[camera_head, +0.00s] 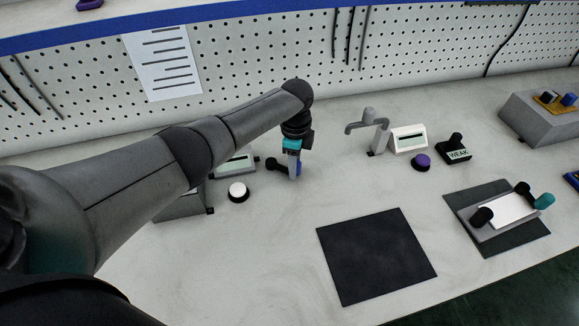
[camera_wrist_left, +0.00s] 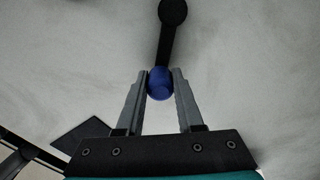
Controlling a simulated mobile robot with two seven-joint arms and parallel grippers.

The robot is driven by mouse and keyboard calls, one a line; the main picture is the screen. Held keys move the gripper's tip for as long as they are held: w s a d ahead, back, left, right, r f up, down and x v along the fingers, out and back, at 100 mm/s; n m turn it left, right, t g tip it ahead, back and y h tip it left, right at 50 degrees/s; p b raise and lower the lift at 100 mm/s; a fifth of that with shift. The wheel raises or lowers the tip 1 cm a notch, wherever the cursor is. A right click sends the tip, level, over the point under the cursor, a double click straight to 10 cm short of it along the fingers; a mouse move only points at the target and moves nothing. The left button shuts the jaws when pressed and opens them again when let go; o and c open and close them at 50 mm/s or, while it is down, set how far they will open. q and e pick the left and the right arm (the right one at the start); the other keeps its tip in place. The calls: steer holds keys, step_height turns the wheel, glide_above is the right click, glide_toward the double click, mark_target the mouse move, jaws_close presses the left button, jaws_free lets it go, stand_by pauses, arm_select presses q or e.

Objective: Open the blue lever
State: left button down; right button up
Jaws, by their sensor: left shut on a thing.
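The blue lever (camera_wrist_left: 160,82) shows in the left wrist view as a blue knob on a black arm that runs up the picture to a round black pivot (camera_wrist_left: 173,12). My left gripper (camera_wrist_left: 160,80) has its two grey fingers on either side of the blue knob and is shut on it. In the head view my left gripper (camera_head: 295,172) points down at the table over the lever, and a bit of the blue knob (camera_head: 298,168) shows beside the fingers. The black pivot end (camera_head: 271,164) lies just to its left. My right gripper is in neither view.
A white button (camera_head: 238,190) and a small display box (camera_head: 234,166) are left of the lever. A black mat (camera_head: 376,256) lies in front.

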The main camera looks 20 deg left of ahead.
arm_select(q)
steer(key=w+n+b, duration=0.1)
steer(key=w+n, duration=0.1)
steer(key=n, duration=0.1)
steer(key=shift+w+a+n+b, duration=0.2)
steer(key=shift+w+n+b, duration=0.35)
steer(key=shift+n, duration=0.45)
steer(key=shift+w, duration=0.1)
steer(key=c, duration=0.5)
jaws_free()
steer(key=shift+c, duration=0.2)
steer(key=shift+r+p, duration=0.35)
steer(key=shift+r, duration=0.15)
step_height(320, 180, up, 14)
steer(key=p, duration=0.4)
steer(key=shift+r, duration=0.15)
